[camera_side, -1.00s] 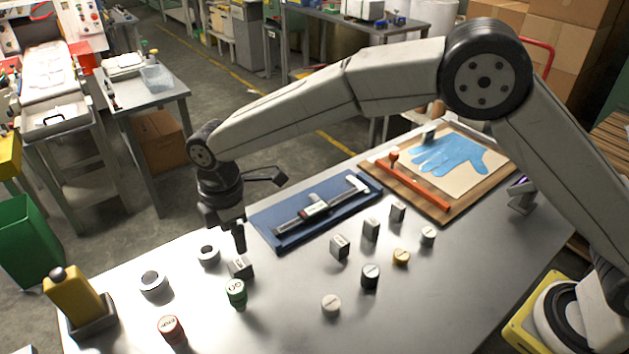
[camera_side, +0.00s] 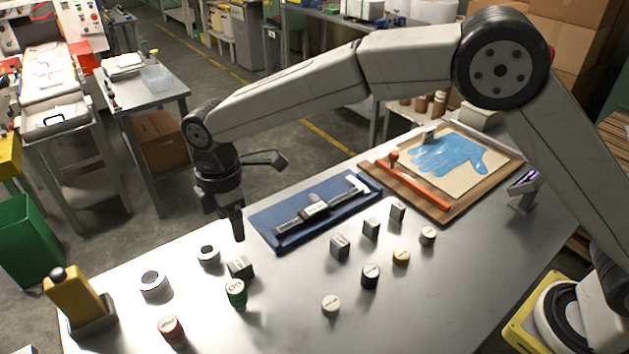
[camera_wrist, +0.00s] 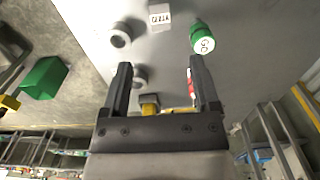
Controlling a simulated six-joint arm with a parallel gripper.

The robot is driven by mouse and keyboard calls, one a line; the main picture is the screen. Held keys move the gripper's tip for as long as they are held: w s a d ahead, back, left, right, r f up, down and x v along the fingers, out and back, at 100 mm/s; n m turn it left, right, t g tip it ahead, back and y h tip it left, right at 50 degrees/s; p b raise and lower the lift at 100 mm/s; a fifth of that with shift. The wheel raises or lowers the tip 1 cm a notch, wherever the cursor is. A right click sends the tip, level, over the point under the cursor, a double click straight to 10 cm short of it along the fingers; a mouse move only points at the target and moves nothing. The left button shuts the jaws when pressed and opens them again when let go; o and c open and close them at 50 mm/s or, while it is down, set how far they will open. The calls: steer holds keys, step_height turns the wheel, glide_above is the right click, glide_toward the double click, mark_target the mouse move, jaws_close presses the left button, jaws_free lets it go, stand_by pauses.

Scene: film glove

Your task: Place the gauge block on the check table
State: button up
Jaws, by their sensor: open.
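A small dark-sided block with a pale lettered top (camera_side: 240,267) rests on the grey metal table (camera_side: 290,330), left of the middle; the wrist view shows it at the top (camera_wrist: 160,17). My gripper (camera_side: 238,238) is just above and behind it, clear of it. In the wrist view the two fingers of my gripper (camera_wrist: 160,63) are apart with nothing held between them. Similar blocks stand in a row to the right: one (camera_side: 340,246), another (camera_side: 371,229) and a third (camera_side: 397,212). Their lettering is too small to read in the side view.
Two metal rings (camera_side: 154,284) (camera_side: 208,255) lie left. A blue tray (camera_side: 262,220) with a caliper is behind. The front middle is clear.

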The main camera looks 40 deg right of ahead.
steer(key=s+d+m+t, duration=0.1)
steer(key=s+d+m, duration=0.25)
steer(key=d, duration=0.45)
steer(key=s+d+m, duration=0.3)
steer(key=d+m, duration=0.2)
steer(key=d, duration=0.3)
steer(key=s+d+m+t, duration=0.1)
steer(key=s+d+m, duration=0.25)
steer(key=d, duration=0.55)
steer(key=s+d+f+m, duration=0.3)
steer(key=s+d+m, duration=0.2)
steer(key=s, duration=0.3)
steer(key=shift+s+d+m+t, duration=0.2)
steer(key=shift+d+m+t, duration=0.1)
steer(key=shift+d+m, duration=0.15)
